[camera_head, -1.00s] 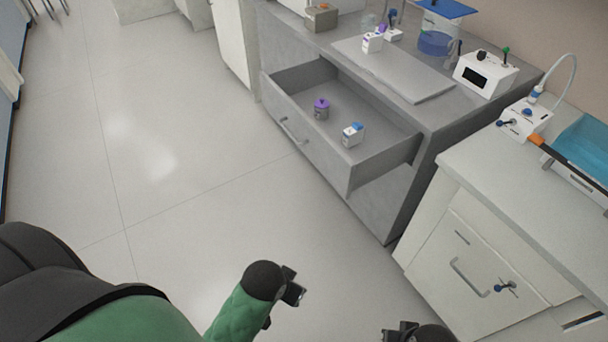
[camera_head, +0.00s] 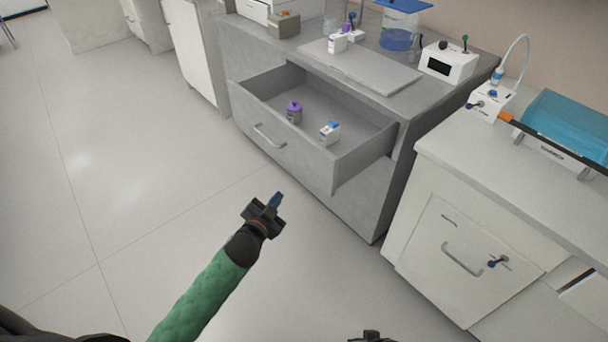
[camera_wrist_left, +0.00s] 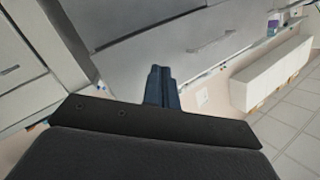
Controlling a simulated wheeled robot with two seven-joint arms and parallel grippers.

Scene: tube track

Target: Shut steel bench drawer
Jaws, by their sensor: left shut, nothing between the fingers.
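The steel bench drawer (camera_head: 285,149) stands pulled out from the grey steel bench (camera_head: 385,190), with a bar handle (camera_head: 268,137) on its front. Inside it are a purple-topped jar (camera_head: 295,113) and a small white box with a blue top (camera_head: 330,132). My left gripper (camera_head: 274,203) is shut and empty, in front of and below the drawer front, apart from it. In the left wrist view its closed fingers (camera_wrist_left: 161,86) point towards grey drawer fronts. Of my right gripper (camera_head: 372,337) only a dark bit shows at the bottom edge; its fingers cannot be made out.
On the bench top are a flat grey plate (camera_head: 362,66), a white device (camera_head: 448,63) and a beaker of blue liquid (camera_head: 398,38). A white cabinet (camera_head: 463,245) stands at the right, close to the bench. The floor (camera_head: 130,190) at the left is clear.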

